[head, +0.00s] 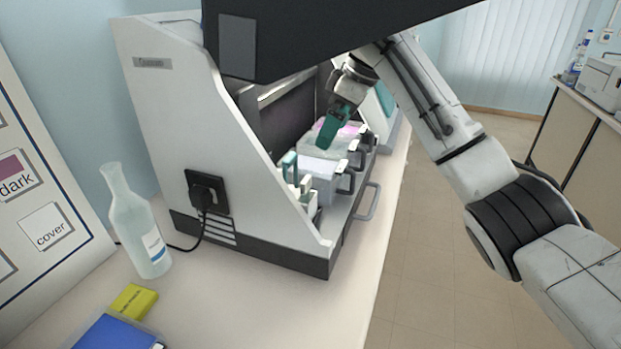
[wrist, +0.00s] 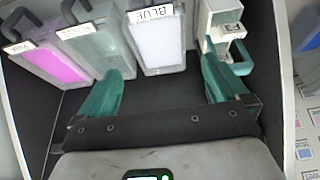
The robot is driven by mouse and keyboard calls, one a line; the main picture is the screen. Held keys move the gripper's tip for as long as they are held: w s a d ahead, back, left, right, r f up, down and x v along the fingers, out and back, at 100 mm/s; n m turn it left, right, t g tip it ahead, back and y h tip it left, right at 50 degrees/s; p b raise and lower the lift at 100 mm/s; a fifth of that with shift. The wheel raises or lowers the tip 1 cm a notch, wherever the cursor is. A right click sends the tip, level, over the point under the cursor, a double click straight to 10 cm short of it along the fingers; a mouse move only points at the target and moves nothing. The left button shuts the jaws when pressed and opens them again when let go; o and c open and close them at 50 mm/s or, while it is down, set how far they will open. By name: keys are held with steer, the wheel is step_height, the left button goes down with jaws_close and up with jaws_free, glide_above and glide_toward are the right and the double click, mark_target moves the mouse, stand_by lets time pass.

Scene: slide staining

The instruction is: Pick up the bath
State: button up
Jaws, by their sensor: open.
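Several baths stand in a row in the stainer's open bay. A bath with pale liquid, labelled BLUE (wrist: 160,45), is ahead of my gripper (wrist: 160,78), between the lines of its two teal fingers. My gripper is open and empty. A clear grey-green bath (wrist: 98,48) is left of it, close to my left finger. A bath of magenta liquid (wrist: 55,62) is farther left. In the head view my gripper (head: 333,130) reaches into the bay above the baths; the pale bath (head: 318,168) is nearer the camera. The fingertips' height over the rims is hard to tell.
A white rack with a teal handle (wrist: 225,30) stands right of the BLUE bath, near my right finger. The stainer's side wall (head: 180,110) and front rail (head: 368,203) bound the bay. A bottle (head: 137,225) and yellow box (head: 134,301) stand outside.

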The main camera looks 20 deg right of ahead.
mark_target(318, 158)
steer(key=shift+p+x, duration=0.35)
steer(key=shift+x, duration=4)
steer(key=shift+w, duration=0.1)
steer(key=shift+f+p, duration=0.2)
steer(key=shift+p, duration=0.2)
steer(key=shift+c, duration=0.2)
steer(key=c, duration=1.7)
steer(key=shift+o, duration=0.2)
steer(key=shift+r, duration=0.1)
